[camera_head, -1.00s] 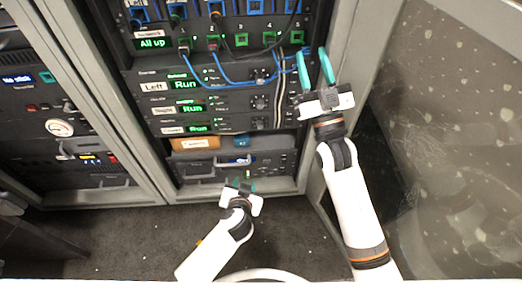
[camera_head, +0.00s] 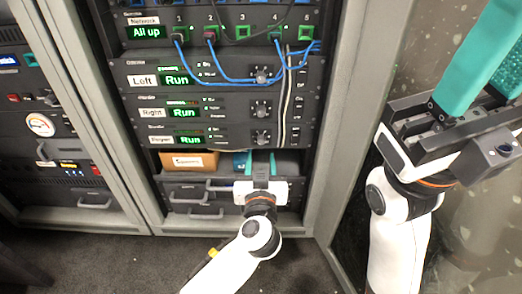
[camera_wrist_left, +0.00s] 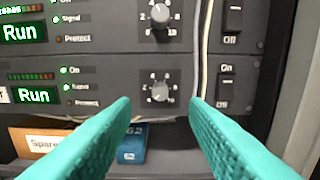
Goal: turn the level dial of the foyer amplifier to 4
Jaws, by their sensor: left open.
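The foyer amplifier (camera_head: 209,139) is the lowest of three stacked amplifiers, with a green "Run" display. Its level dial (camera_head: 261,137) is a round knob on a numbered scale; it also shows in the left wrist view (camera_wrist_left: 159,91), where I cannot read its pointer surely. My left gripper (camera_head: 261,160) is just below and in front of the dial in the head view. In the left wrist view its teal fingers (camera_wrist_left: 160,108) are open and empty, on either side below the dial, apart from it. My right gripper (camera_head: 488,75) is raised close at the right, open, its tips out of view.
Switches (camera_wrist_left: 225,88) and hanging cables (camera_wrist_left: 200,50) are right of the dial. The right amplifier (camera_head: 209,110) is directly above. A cardboard box (camera_head: 188,161) and a blue box (camera_wrist_left: 132,146) sit below. A cabinet post (camera_head: 338,120) is at the right.

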